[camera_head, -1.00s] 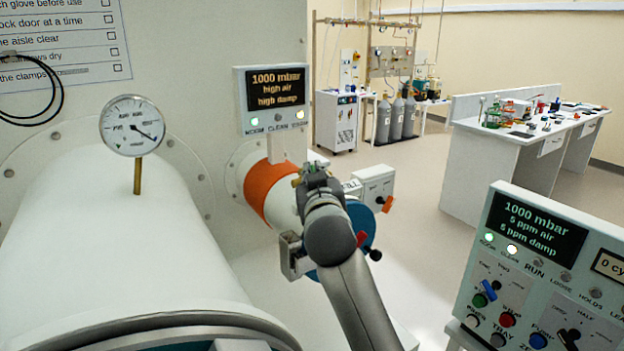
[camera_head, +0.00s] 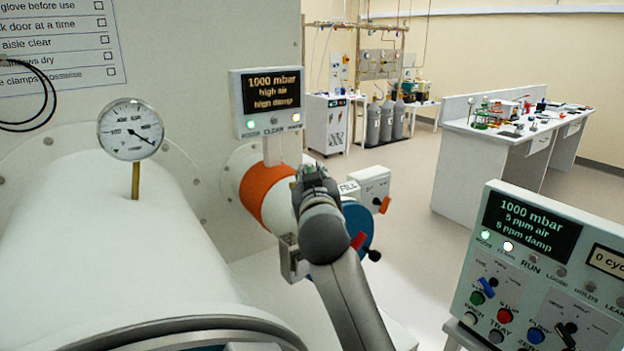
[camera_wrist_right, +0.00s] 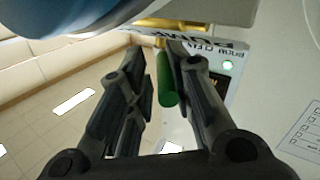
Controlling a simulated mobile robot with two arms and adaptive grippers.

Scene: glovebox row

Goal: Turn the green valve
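The green valve handle (camera_wrist_right: 166,80) shows in the right wrist view as a short green bar on a brass fitting (camera_wrist_right: 172,23). It lies between the two fingers of my right gripper (camera_wrist_right: 156,72), nearer the finger on the right of the picture. The fingers are apart, with a gap on the left side of the handle; whether the right finger touches it I cannot tell. In the head view my right gripper (camera_head: 313,176) is over the small cylinder with an orange band (camera_head: 267,192), and the arm hides the valve. My left gripper is not in view.
A display box (camera_head: 268,100) stands just behind the gripper. A white box with an orange knob (camera_head: 375,186) and a blue disc (camera_head: 360,224) are close on the right. A control panel (camera_head: 540,265) is at the lower right, a gauge (camera_head: 131,129) at the left.

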